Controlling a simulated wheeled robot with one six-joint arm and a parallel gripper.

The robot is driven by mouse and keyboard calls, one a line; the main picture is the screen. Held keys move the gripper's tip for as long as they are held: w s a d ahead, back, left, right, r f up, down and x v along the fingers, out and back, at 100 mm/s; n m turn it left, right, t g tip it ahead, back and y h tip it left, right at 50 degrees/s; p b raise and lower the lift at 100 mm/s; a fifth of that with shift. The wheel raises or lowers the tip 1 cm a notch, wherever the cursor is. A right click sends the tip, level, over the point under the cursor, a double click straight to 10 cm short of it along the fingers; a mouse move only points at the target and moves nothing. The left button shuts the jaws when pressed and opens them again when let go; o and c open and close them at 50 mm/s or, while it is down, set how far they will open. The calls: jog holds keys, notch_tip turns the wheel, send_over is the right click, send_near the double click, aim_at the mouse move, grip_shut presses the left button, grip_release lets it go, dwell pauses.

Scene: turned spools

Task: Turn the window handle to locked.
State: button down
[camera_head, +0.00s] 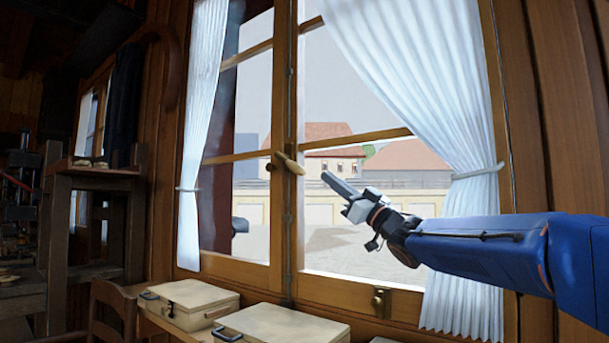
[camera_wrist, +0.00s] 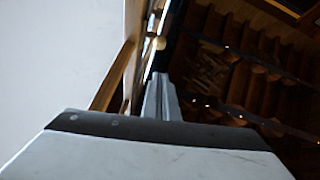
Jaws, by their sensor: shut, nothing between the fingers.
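The window handle (camera_head: 290,163) is a light wooden lever on the middle post of the window (camera_head: 281,215). It points up and left from its mount at a slant. My gripper (camera_head: 326,177) is shut and empty, just right of the handle and slightly lower, with a gap between them in the head view. In the wrist view the shut fingers (camera_wrist: 161,80) point up the picture. A small pale round shape (camera_wrist: 158,43) lies beyond their tips, possibly the handle's end.
White curtains hang at the left (camera_head: 203,100) and right (camera_head: 412,70) of the window. Two pale cases (camera_head: 190,293) (camera_head: 285,325) lie on the bench below. A brass fitting (camera_head: 380,302) sits on the lower frame. A wooden shelf stands at the left (camera_head: 95,172).

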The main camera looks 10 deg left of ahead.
aim_at(302, 173)
jog(key=shift+w+a+r, duration=0.5)
jog(key=shift+w+a, duration=0.5)
jog(key=shift+a, duration=0.55)
jog(key=shift+w+a+r, duration=0.5)
jog(key=shift+w+a, duration=0.5)
jog(key=shift+a, duration=0.6)
jog(key=shift+w+a+r, duration=0.5)
jog(key=shift+w+a, duration=0.5)
jog(key=shift+a, duration=0.55)
jog(key=shift+f, duration=0.1)
